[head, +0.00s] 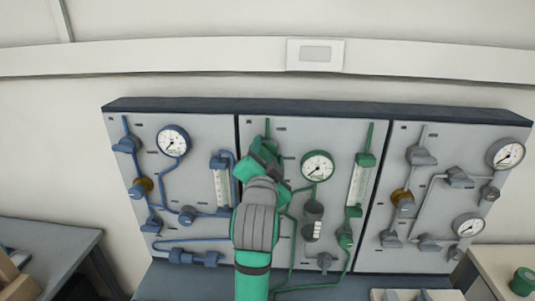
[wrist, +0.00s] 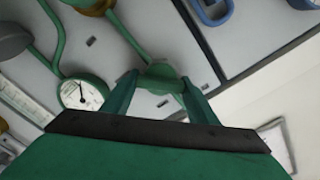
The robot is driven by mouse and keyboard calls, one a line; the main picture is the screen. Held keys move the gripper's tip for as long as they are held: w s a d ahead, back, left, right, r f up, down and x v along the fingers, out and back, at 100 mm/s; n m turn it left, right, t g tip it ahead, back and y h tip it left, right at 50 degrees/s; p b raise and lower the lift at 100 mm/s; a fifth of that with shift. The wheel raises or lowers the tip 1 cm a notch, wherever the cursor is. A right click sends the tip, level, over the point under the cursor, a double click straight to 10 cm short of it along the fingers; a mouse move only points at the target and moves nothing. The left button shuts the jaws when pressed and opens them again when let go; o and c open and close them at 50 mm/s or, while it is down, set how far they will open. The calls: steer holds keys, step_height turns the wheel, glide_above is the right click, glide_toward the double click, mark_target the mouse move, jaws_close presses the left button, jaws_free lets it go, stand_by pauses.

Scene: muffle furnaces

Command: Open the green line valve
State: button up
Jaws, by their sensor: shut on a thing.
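The middle panel (head: 280,127) carries the green line, with its pipes, a round gauge (head: 317,166) and a flow tube (head: 357,183). My gripper (head: 262,158) is at the upper left of this panel and hides most of what lies behind it in the head view. In the wrist view, the two fingers of my gripper (wrist: 160,88) are shut on a green valve (wrist: 160,75), one finger on each side of it. A green pipe runs from the valve. The green gauge (wrist: 82,93) shows to the left of the fingers.
A panel with blue pipes (head: 205,127) stands to the left and one with grey pipes (head: 465,141) to the right. Below the gripper, my arm covers part of the middle panel. A counter holds a green container (head: 523,281) at the lower right.

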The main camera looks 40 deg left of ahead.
steer(key=m, duration=0.4)
steer(key=shift+f+m, duration=0.15)
steer(key=shift+m, duration=2.15)
steer(key=shift+f, duration=0.1)
steer(key=o, duration=1)
steer(key=shift+o, duration=0.2)
steer(key=v, duration=1)
steer(key=shift+s+d, duration=0.3)
